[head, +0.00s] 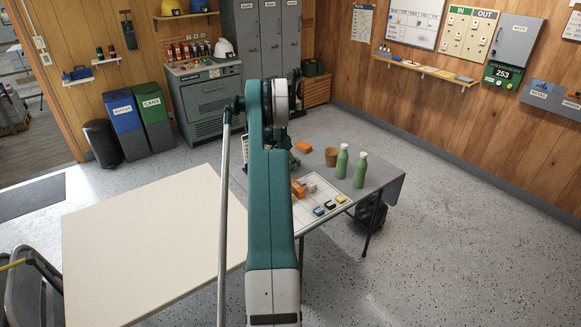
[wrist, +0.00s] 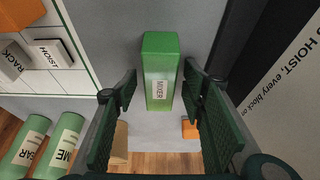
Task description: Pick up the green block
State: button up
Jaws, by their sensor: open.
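The green block (wrist: 161,65), with a white label reading MIXER, stands out in the upper middle of the wrist view on the grey tabletop. My gripper (wrist: 160,82) is open, with one dark green finger to each side of the block in the picture. I cannot tell how much height separates the fingertips from the block, and I see no contact. In the head view my arm covers the middle of the scene, and I cannot make out the green block or the fingertips clearly there.
A white gridded board (head: 297,229) with several small blocks lies on the grey table. A large cream tabletop (head: 150,240) at the left is bare.

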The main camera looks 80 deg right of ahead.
jog(key=shift+f, duration=0.1)
dwell(0.8)
jog(key=c, duration=1)
notch_tip(320, 180, up, 10)
jog(key=shift+r+p, duration=0.15)
jog(key=shift+p, duration=0.35)
